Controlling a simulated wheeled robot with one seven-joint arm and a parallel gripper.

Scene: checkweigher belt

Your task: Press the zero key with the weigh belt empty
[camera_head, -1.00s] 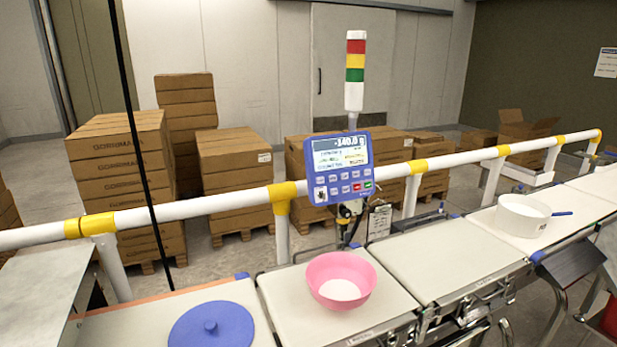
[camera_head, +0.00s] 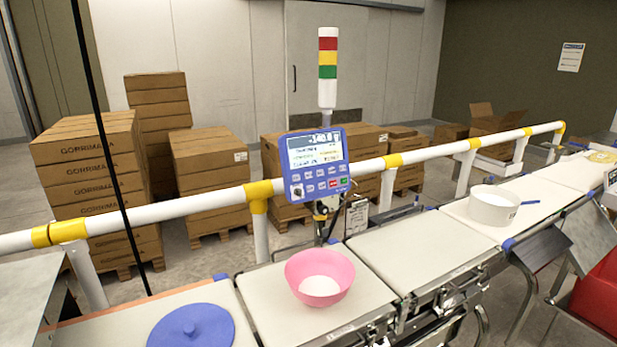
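The blue weighing terminal (camera_head: 317,164) is mounted at the guard rail behind the belts. Its display shows a reading around -140.0, blurred now. Below the screen are rows of small keys (camera_head: 316,186), with a red and a green one at the right; I cannot read which is the zero key. A pink bowl (camera_head: 319,278) with white contents stands on the belt section (camera_head: 262,310) in front of the terminal. The belt section (camera_head: 421,252) to its right is empty. I cannot tell which section is the weigh belt. My gripper is not in view.
A blue round lid (camera_head: 191,328) lies on the left belt section. A white tub (camera_head: 493,205) and a blue utensil (camera_head: 530,202) are on the right belt. A white rail (camera_head: 160,211) with yellow joints runs behind. Stacked cartons (camera_head: 95,165) stand beyond it. A red bin (camera_head: 602,295) is at lower right.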

